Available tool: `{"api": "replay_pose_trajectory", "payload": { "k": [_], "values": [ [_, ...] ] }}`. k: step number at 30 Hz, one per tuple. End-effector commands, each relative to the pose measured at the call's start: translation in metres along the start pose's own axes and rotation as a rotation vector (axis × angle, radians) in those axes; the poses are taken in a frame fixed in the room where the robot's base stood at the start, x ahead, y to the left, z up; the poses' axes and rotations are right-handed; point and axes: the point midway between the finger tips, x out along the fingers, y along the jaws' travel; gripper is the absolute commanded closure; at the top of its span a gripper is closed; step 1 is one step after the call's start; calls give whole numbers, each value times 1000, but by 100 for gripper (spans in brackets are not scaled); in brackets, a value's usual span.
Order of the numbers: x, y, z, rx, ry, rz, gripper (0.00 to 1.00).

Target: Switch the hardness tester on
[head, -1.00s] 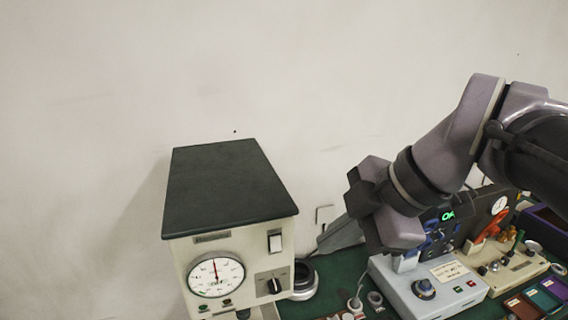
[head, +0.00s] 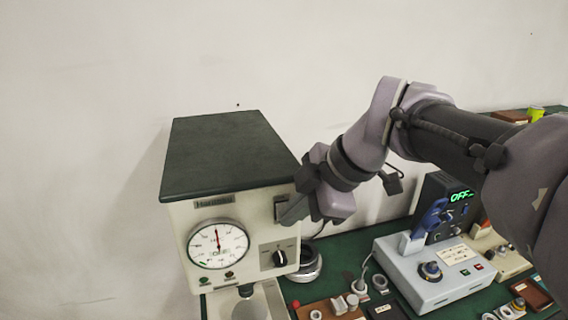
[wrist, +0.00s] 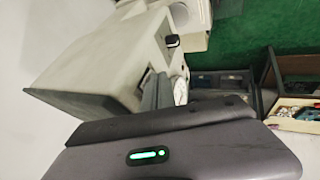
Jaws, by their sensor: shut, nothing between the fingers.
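The hardness tester (head: 186,225) stands at the left of the bench in the head view. It is a cream box with a dark green top, a round dial (head: 218,244) and a black rotary knob (head: 279,258). A switch on the upper right of its front is largely hidden behind my gripper (head: 284,218). My gripper is shut and empty, its fingertips at or right in front of that switch; I cannot tell if they touch it. In the wrist view the tester (wrist: 110,70) appears tilted, beside the fingers (wrist: 156,92).
Small rings and dark trays (head: 388,308) lie in front. A wall (head: 300,60) is behind.

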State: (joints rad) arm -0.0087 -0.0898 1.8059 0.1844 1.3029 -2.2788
Motion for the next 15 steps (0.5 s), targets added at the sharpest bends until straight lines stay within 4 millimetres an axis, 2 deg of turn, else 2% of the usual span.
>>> {"api": "replay_pose_trajectory", "payload": {
  "k": [5,9,15],
  "values": [
    [1,0,0,-1,0,2,100],
    [10,-1,5,-18,9,49,100],
    [2,2,1,-16,9,43,100]
  ]
}}
